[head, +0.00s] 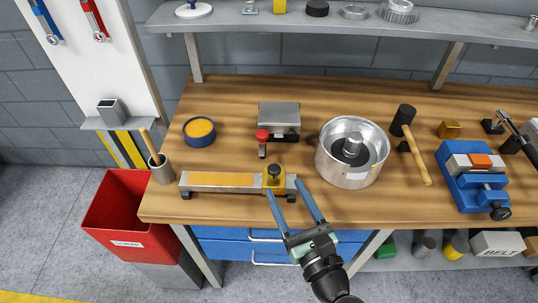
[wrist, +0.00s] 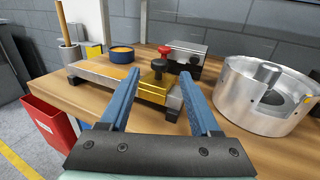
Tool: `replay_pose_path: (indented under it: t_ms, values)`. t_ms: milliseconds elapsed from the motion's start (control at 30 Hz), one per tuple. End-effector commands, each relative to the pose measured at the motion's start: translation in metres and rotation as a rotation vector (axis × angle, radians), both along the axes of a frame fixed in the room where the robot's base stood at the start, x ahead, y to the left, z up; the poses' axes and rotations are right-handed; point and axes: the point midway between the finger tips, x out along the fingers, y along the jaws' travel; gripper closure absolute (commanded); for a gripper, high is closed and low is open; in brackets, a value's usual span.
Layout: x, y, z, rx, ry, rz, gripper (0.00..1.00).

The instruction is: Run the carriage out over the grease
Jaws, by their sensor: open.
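The carriage (head: 274,180) is a yellow block with a black knob (head: 273,171) on top. It sits near the right end of a grey rail (head: 186,179) on the bench. An amber strip of grease (head: 228,180) covers the rail's top to the left of it. My gripper (head: 283,187) is open and empty at the near side of the carriage. In the wrist view, the carriage (wrist: 153,86) and its knob (wrist: 157,66) show between my spread fingers (wrist: 161,74). I cannot tell whether a finger touches it.
A grey block with a red knob (head: 262,135) stands behind the rail, a blue tin (head: 199,141) behind its left part. A silver drum (head: 347,178) stands close on the right. A pot with a wooden handle (head: 161,174) is at the left edge, above a red bin (head: 118,215).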

Motion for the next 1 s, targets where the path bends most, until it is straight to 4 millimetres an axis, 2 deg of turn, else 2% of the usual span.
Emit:
replay_pose_path:
  t_ms: [100,300,500,900,933,1000]
  values:
    - [0.025,0.011,0.002,-0.003,-0.002,0.004,0.36]
    - [0.063,0.026,0.001,-0.004,-0.002,0.004,0.36]
    - [0.087,0.037,0.001,-0.005,-0.002,0.003,0.36]
    - [0.095,0.04,0.0,-0.005,-0.001,0.002,0.36]
    - [0.095,0.04,0.0,-0.005,-0.001,0.002,0.38]
    - [0.095,0.04,0.0,-0.005,-0.001,0.002,0.51]
